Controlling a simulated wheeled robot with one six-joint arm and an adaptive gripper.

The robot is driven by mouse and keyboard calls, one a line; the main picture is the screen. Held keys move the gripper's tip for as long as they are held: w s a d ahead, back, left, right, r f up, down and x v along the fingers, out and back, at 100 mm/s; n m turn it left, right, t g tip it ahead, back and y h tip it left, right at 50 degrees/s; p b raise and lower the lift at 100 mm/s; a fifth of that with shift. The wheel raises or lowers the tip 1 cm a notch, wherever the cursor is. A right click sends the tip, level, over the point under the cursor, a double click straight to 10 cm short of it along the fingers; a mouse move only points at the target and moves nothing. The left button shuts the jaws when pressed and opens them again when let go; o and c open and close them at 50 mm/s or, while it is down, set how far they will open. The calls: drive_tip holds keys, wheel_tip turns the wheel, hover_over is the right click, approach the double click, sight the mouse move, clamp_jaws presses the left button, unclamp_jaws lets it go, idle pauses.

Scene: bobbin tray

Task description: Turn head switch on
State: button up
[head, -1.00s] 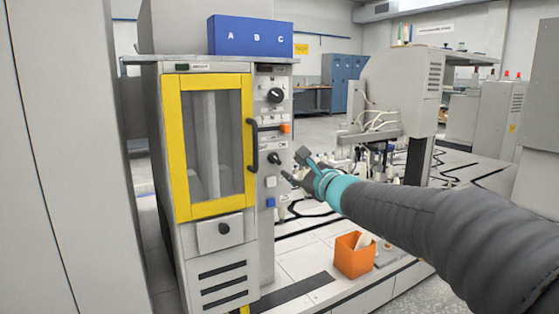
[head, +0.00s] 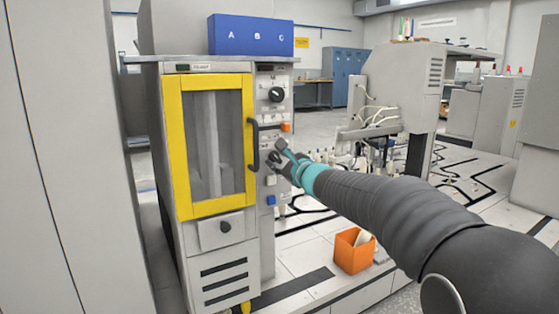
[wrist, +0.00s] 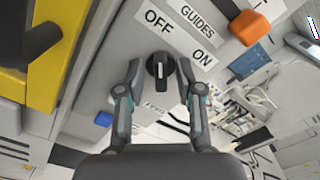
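A black rotary knob (wrist: 160,72) with a white pointer mark sits on the grey control panel, seen in the wrist view. Labels OFF and ON stand beside it, and a label GUIDES is close by. The pointer mark points roughly to OFF. My gripper (wrist: 160,66) is open, with one finger on each side of the knob and a visible gap to it. In the head view my gripper (head: 279,156) is at the panel and hides most of this knob.
A larger black knob (head: 277,94) sits higher on the panel. An orange button (head: 286,127) is above my gripper, a blue button (head: 271,200) below. The yellow-framed door (head: 215,211) with a black handle (head: 253,147) is just left. An orange bin (head: 351,259) stands below my arm.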

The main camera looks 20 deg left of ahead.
clamp_jaws()
drive_tip(key=shift+m, duration=0.4)
drive_tip(key=m, duration=0.5)
drive_tip(key=m+p, duration=0.1)
drive_tip(key=m, duration=0.4)
drive_tip(key=shift+m, duration=0.4)
drive_tip(key=shift+m+p, duration=0.8)
drive_tip(key=shift+m, duration=1.4)
drive_tip(key=shift+o, duration=1.2)
unclamp_jaws()
drive_tip(key=shift+a, duration=0.1)
